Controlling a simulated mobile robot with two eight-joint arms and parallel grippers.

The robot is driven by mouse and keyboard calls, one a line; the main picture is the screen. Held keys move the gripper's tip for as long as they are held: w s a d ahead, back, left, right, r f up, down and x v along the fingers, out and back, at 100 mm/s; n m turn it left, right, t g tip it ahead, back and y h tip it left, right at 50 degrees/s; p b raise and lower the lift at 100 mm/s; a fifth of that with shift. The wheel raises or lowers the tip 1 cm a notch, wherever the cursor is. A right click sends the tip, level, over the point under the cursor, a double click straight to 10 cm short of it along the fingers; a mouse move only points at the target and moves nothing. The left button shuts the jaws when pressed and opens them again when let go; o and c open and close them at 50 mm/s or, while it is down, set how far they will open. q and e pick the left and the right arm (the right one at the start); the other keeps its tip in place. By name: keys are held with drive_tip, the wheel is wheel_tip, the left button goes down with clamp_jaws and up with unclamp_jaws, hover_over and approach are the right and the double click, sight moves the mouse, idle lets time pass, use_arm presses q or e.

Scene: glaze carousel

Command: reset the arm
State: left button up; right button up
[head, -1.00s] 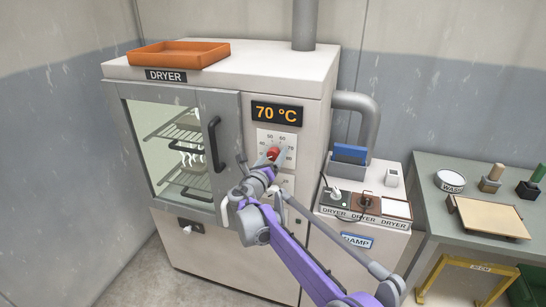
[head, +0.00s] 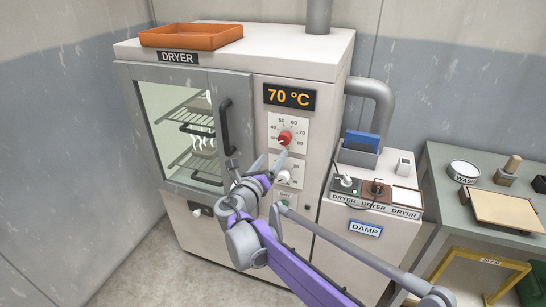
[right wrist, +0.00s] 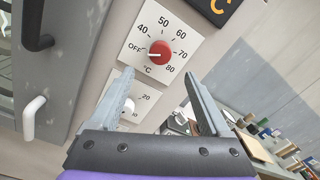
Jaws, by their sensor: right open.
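My right arm is purple and grey. Its gripper (head: 271,163) is open and empty, just below the red temperature knob (head: 285,138) on the dryer (head: 325,60). In the right wrist view the two grey fingers (right wrist: 160,105) stand wide apart, with the red knob (right wrist: 160,52) ahead of them, apart from both. The orange display (head: 290,97) reads 70 °C. A second, white knob (head: 284,177) sits below the red one, partly behind the gripper. My left gripper is not in view.
The dryer door (head: 187,130) is shut, its dark handle (head: 223,127) left of my gripper. An orange tray (head: 190,36) lies on top. The DAMP cabinet (head: 365,229) with small cards and a blue holder stands right. A green table (head: 455,200) is further right.

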drive_tip(key=s+d+f+m+g+p, duration=0.1)
drive_tip(key=s+d+f+m+g, duration=0.25)
drive_tip(key=s+d+m, duration=0.7)
drive_tip(key=s+d+f+m+g+p, duration=0.25)
drive_tip(key=s+d+m+g, duration=0.25)
drive_tip(key=s+d+m, duration=0.6)
drive_tip(key=s+f+m+g+y+p, duration=0.1)
drive_tip(key=s+f+m+g+y, duration=0.2)
drive_tip(key=s+m, duration=1.3)
wheel_tip(320, 180, down, 5)
drive_tip(key=s+y, duration=0.1)
drive_tip(key=y, duration=0.2)
drive_tip(key=shift+s+a+f, duration=0.2)
drive_tip(key=shift+s, duration=0.2)
